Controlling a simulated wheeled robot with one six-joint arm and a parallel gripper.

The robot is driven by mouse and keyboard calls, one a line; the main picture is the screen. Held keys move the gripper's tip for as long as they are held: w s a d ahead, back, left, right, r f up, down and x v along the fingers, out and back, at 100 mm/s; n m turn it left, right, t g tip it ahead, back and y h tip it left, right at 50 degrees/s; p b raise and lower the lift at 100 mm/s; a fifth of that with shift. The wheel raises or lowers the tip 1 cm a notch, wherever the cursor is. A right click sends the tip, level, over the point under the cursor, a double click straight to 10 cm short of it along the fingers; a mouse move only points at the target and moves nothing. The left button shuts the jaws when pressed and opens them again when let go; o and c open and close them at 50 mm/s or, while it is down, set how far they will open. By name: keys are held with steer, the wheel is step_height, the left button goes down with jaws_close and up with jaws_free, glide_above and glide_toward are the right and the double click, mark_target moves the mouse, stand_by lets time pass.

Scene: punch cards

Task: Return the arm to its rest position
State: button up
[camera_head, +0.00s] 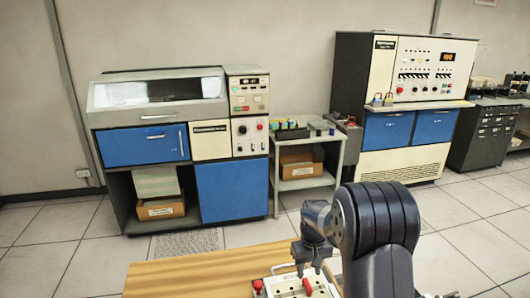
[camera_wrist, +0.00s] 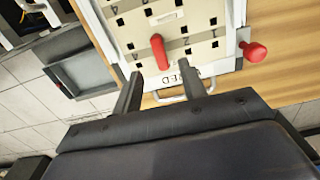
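My gripper (camera_wrist: 160,72) is open in the wrist view, its two dark fingers apart with nothing held between them. Just beyond the fingertips is a cream panel (camera_wrist: 205,50) with square black holes and a red lever (camera_wrist: 159,52). A red knob (camera_wrist: 253,51) sticks out at the panel's right side. In the head view my dark arm reaches over the front right, with my gripper (camera_head: 318,268) just above the panel (camera_head: 285,291); the red lever (camera_head: 307,286) and red knob (camera_head: 258,286) also show there.
The panel lies on a wooden table (camera_head: 185,275). A metal handle (camera_wrist: 180,97) runs along its edge near my fingers. A grey tray-like part (camera_wrist: 80,68) is at left in the wrist view. Blue-doored machines (camera_head: 232,190) and a trolley (camera_head: 303,184) stand at the back, with open floor before them.

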mark_target(308, 284)
step_height(308, 284, down, 6)
steer(key=shift+f+p, duration=0.1)
steer(key=shift+p, duration=0.45)
steer(key=shift+r, duration=0.35)
steer(key=shift+f, duration=0.1)
step_height(308, 284, up, 10)
steer(key=r+b, duration=0.1)
steer(key=b, duration=0.1)
step_height(308, 284, down, 11)
steer(key=shift+r+p, duration=0.15)
steer(key=shift+p, duration=1.1)
step_height(308, 284, up, 7)
steer(key=p, duration=0.4)
steer(key=shift+r+p, duration=0.1)
steer(key=shift+p, duration=0.2)
